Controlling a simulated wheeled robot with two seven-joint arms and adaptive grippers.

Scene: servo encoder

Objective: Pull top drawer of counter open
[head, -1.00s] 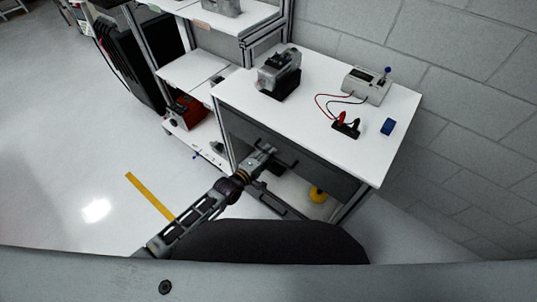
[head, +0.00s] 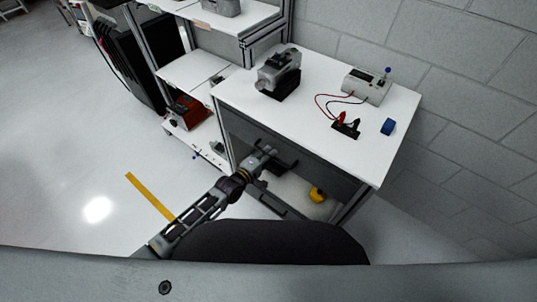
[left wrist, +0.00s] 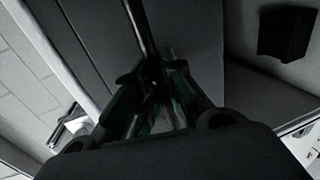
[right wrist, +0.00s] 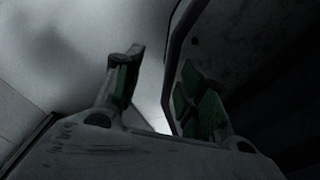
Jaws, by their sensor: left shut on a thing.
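The counter (head: 313,115) has a white top and stands against the wall in the head view. Its top drawer has a dark grey front (head: 325,173) just under the top and looks closed or nearly so. My left gripper (head: 270,153) is at the drawer's dark bar handle (head: 287,163). In the left wrist view the handle bar (left wrist: 140,28) runs down between the fingers of my left gripper (left wrist: 157,88), which are shut on it. My right gripper (right wrist: 160,88) shows only in the right wrist view, with its fingers apart.
On the counter are a grey machine on a black base (head: 279,75), a meter with leads (head: 367,86) and a blue roll (head: 388,127). A yellow object (head: 317,194) sits on the shelf below. A shelving rack (head: 195,72) stands to the left. Open floor lies at left.

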